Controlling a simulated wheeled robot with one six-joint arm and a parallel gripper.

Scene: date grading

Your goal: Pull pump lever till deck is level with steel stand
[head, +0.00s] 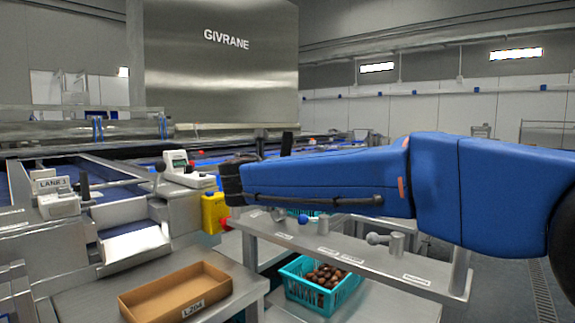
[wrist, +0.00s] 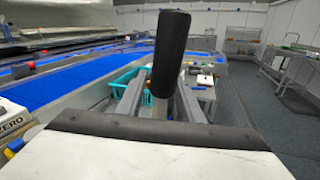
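A black upright handle, the grip of the pump lever (wrist: 170,50), stands in the middle of the wrist view, tilted slightly, with a grey shaft below. My gripper (wrist: 161,90) has one grey finger on each side of it; whether both press on it cannot be told. In the head view a dark upright grip (head: 287,143) shows above my blue arm, which hides my fingers. A steel stand (head: 242,287) carries a cardboard tray (head: 175,293). To its right, a lower grey surface (head: 375,304), perhaps the deck, bears a turquoise crate (head: 318,298) of dates. Their exact level difference is unclear.
A steel rail shelf (head: 385,262) with small knobs runs above the crate. A conveyor with a lane sign (head: 52,184) and a white scale (head: 185,172) stand at left. A yellow box with a red button (head: 214,212) is near my arm. Floor at right is open.

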